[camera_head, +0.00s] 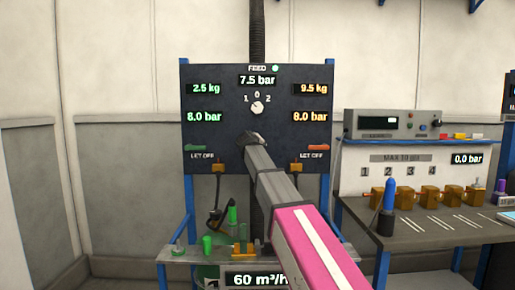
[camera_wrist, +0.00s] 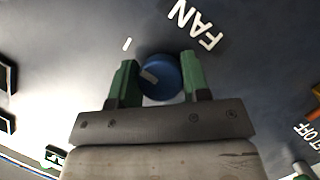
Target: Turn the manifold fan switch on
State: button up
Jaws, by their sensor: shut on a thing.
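The fan switch is a round blue knob (camera_wrist: 162,84) with a grey pointer mark, on the dark panel (camera_head: 222,140). It sits below a tilted white FAN label (camera_wrist: 198,25) in the wrist view. A short white tick (camera_wrist: 127,44) is on the panel up and left of it. My gripper (camera_wrist: 159,62) has its green fingers on either side of the knob, shut on it. The grey mark points to the left and slightly up in the wrist view. In the head view my gripper (camera_head: 252,138) is at the panel's middle and hides the knob.
A selector dial (camera_head: 257,108) is above my gripper. A green lever (camera_head: 196,147) and a red lever (camera_head: 318,146) flank it. Below is a 60 m³/h display (camera_head: 255,280), partly covered by my arm. A bench (camera_head: 420,238) with brass blocks stands right.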

dwell(0.5)
jog(key=o, duration=0.9)
jog(key=shift+o, duration=0.2)
jog(key=shift+s, duration=0.1)
jog(key=v, duration=1)
jog(key=shift+s, duration=0.35)
jog(key=shift+s+a, duration=0.1)
jog(key=shift+a, duration=0.05)
